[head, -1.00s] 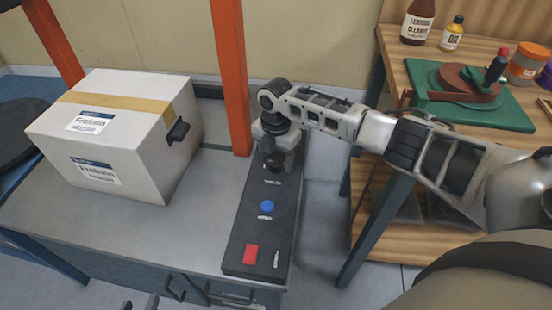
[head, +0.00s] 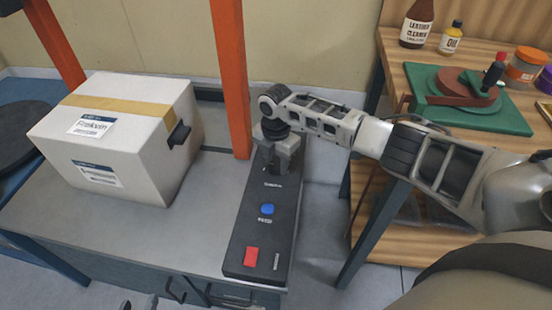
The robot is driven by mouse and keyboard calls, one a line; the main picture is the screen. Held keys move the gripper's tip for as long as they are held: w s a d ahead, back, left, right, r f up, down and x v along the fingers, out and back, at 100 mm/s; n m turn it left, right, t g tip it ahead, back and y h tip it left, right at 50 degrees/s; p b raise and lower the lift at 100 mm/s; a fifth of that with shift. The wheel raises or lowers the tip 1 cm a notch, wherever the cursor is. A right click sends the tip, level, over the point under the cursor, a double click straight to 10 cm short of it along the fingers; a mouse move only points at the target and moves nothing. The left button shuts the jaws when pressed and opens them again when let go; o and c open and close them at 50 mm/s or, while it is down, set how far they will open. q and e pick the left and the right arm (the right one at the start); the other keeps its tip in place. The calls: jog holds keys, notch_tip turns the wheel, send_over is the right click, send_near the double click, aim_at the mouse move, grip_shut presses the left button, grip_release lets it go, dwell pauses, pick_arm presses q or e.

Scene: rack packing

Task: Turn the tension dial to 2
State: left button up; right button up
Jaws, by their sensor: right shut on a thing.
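A dark control panel (head: 245,235) lies along the right edge of the grey table. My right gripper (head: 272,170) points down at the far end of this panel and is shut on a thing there. The tension dial is not clearly visible; the gripper covers the spot, so its setting cannot be read. On the panel nearer to me are a blue round button (head: 267,209), a red square button (head: 251,257) and a small light switch or label (head: 276,261). Of my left gripper (head: 139,303) only small tips show at the bottom edge; its opening is unclear.
A white taped box (head: 120,135) stands on the grey table (head: 150,235) left of the panel. An orange post (head: 231,80) rises beside the panel's far end. A wooden shelf (head: 480,60) with bottles, jars and a green mat (head: 490,115) stands at the right.

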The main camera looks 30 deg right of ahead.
jog(key=shift+r+m+p, duration=0.2)
jog(key=shift+m+p, duration=0.4)
jog(key=shift+m, duration=0.1)
jog(key=shift+m+p, duration=0.6)
jog(key=shift+m, duration=0.2)
jog(key=m+p, duration=0.2)
jog(key=m, duration=0.2)
jog(key=shift+f, duration=0.1)
pick_arm(q)
jog(key=shift+s+a+r+m+g, duration=0.15)
jog(key=shift+a+r, duration=0.05)
jog(key=shift+r, duration=0.2)
jog(key=shift+s+a+r+m+g, duration=0.15)
jog(key=shift+a+r, duration=0.05)
jog(key=shift+r, duration=0.15)
pick_arm(e)
jog(key=shift+m, duration=0.3)
jog(key=o, duration=1)
